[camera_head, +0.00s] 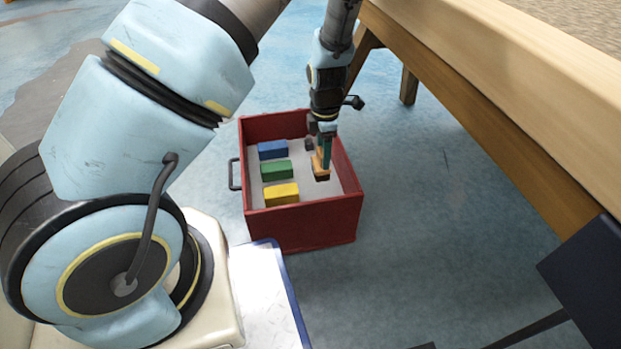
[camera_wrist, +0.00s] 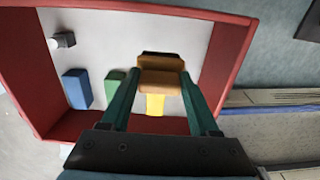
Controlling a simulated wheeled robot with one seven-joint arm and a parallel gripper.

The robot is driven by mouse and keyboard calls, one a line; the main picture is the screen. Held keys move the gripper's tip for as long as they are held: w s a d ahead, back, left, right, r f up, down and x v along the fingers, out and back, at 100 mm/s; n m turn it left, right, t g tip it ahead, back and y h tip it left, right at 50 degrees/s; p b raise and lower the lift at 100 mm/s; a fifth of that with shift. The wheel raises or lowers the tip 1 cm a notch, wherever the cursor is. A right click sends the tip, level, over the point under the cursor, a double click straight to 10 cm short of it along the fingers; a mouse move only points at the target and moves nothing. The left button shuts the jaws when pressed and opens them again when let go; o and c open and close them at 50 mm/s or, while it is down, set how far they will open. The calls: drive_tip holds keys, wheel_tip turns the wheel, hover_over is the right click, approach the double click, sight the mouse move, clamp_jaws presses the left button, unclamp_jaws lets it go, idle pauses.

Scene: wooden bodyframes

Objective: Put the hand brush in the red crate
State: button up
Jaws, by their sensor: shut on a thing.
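The hand brush (camera_head: 320,168) has a wooden body and dark bristles at its lower end. It is inside the outline of the red crate (camera_head: 303,226), near the crate's right wall. My gripper (camera_head: 323,152) reaches down into the crate from above and is shut on the brush. In the wrist view the brush (camera_wrist: 160,78) sits between the two green fingers of my gripper (camera_wrist: 160,82), with the crate's pale floor behind it. I cannot tell whether the bristles touch that floor. The fingers hide part of the brush.
In the crate lie a blue block (camera_head: 272,149), a green block (camera_head: 276,171) and a yellow block (camera_head: 282,194), left of the brush. A small dark item (camera_head: 309,144) is near the back. A wooden table (camera_head: 480,110) stands to the right, with open floor between.

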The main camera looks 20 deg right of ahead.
sight(322, 175)
wheel_tip(322, 175, down, 9)
drive_tip(key=b, duration=0.4)
drive_tip(key=shift+r, duration=0.3)
drive_tip(key=o, duration=1.2)
